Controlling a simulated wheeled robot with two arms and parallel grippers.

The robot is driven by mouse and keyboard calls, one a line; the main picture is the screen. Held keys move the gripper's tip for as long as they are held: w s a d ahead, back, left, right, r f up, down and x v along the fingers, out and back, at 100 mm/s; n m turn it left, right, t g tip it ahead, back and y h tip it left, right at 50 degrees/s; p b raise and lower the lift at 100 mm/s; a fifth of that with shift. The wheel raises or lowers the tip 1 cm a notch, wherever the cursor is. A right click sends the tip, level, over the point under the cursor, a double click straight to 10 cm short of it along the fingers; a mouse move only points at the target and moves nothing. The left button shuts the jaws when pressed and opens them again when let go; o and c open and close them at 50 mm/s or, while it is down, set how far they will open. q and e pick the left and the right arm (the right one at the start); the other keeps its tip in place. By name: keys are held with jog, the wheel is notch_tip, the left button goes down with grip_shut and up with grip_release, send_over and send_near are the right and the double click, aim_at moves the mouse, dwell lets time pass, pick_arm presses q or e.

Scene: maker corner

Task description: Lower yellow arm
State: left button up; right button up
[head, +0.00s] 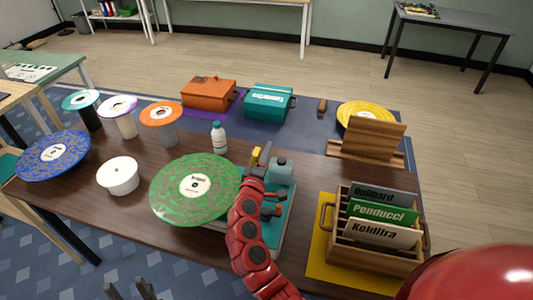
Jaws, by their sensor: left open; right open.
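A yellow piece (256,154), likely part of the yellow arm, shows just beyond my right gripper. The rest of the arm is hidden or too small to make out. The player under it has a teal body (287,205) and carries a green patterned record (190,187) with a white label. My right gripper (265,165), on the red arm, is open over the player's right side, close to the yellow piece; I cannot tell whether they touch. My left gripper (132,290) is open and empty at the bottom edge, in front of the table.
A wooden rack (372,259) with labelled dividers stands right of the player on a yellow mat (323,258). A white bottle (218,138) and white round tub (119,176) stand nearby. Discs on stands, including a blue one (52,155), are left. Orange (209,93) and teal (268,103) boxes are behind.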

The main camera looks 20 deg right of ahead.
grip_shut()
dwell(1.4)
